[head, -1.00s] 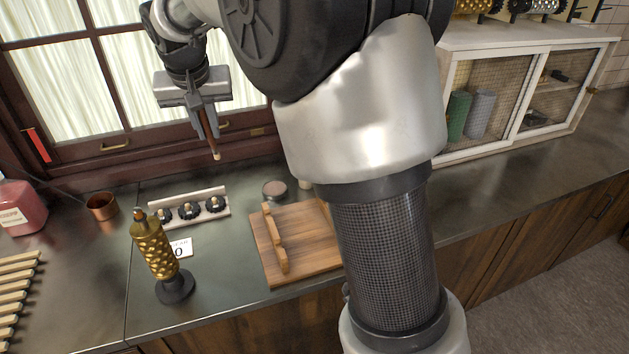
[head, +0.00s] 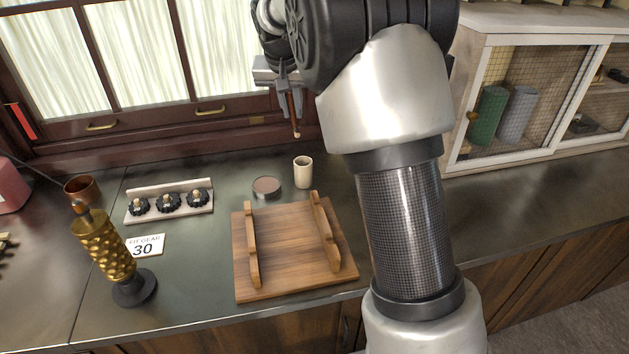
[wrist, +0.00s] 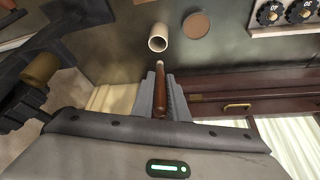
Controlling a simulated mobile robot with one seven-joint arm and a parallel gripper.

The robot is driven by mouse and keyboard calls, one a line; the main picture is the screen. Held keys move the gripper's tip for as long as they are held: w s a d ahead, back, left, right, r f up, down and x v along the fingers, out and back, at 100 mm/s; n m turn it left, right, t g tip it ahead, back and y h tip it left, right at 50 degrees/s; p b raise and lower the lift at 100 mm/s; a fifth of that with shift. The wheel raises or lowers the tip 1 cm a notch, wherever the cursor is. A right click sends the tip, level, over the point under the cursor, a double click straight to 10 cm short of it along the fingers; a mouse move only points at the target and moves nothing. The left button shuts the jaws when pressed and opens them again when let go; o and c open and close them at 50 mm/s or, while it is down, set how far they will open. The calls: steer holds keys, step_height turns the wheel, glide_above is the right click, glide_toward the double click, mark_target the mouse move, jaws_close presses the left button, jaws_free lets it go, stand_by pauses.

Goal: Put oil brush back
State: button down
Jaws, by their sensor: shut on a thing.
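My gripper (head: 290,100) is shut on the oil brush (head: 297,130), a thin brown handle with a pale tip hanging downward. In the wrist view the oil brush (wrist: 159,95) sits between the fingers of my gripper (wrist: 162,98), its pale tip pointing toward a cream cup. That cup (head: 303,172) stands upright on the counter behind the wooden rack. The brush is in the air above the cup's level and apart from it. In the wrist view the open cup (wrist: 158,38) lies just beyond the brush tip. Its inside is only partly visible.
A round brownish tin (head: 267,186) stands left of the cup. A wooden board with two rails (head: 285,285) lies in front. A gear rack (head: 190,188), gold roller (head: 104,245), sign (head: 146,246) and copper pot (head: 82,189) are left. A mesh cabinet (head: 540,100) stands right.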

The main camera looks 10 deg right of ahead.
steer(key=shift+w+d+f, duration=0.25)
steer(key=shift+d+f, duration=0.05)
steer(key=shift+d, duration=0.15)
step_height(320, 180, down, 10)
steer(key=b, duration=0.1)
steer(key=shift+d, duration=0.25)
steer(key=shift+w, duration=0.1)
